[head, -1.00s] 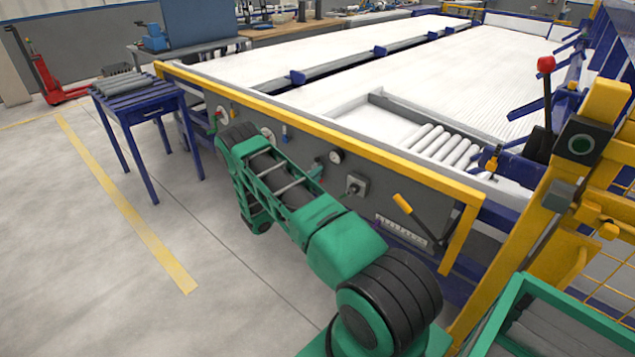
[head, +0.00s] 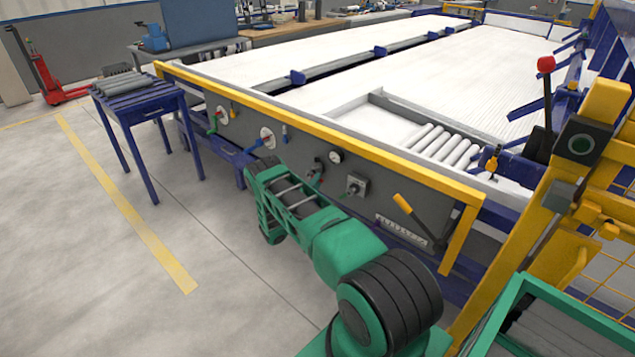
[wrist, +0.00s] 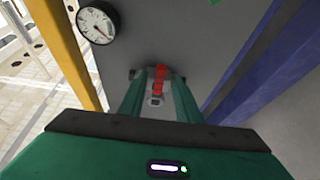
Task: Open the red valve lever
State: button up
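The red valve lever (wrist: 158,78) shows in the wrist view as a short red bar on a small grey mount against the grey panel. My gripper (wrist: 156,90) has its two green fingers apart, one on each side of the lever in the picture. I cannot tell how close the fingertips are to it, and no contact is clear. In the head view my green arm reaches toward the panel, and the gripper's fingers are not clearly visible there.
A round gauge (wrist: 97,22) sits beside the lever on the panel. A yellow rail (head: 320,130) runs along the panel's top edge. Other valves (head: 267,137) are farther left. A blue table (head: 146,106) with pipes stands at left. The floor in front is clear.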

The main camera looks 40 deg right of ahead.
jog(key=shift+x, duration=1.4)
grip_shut()
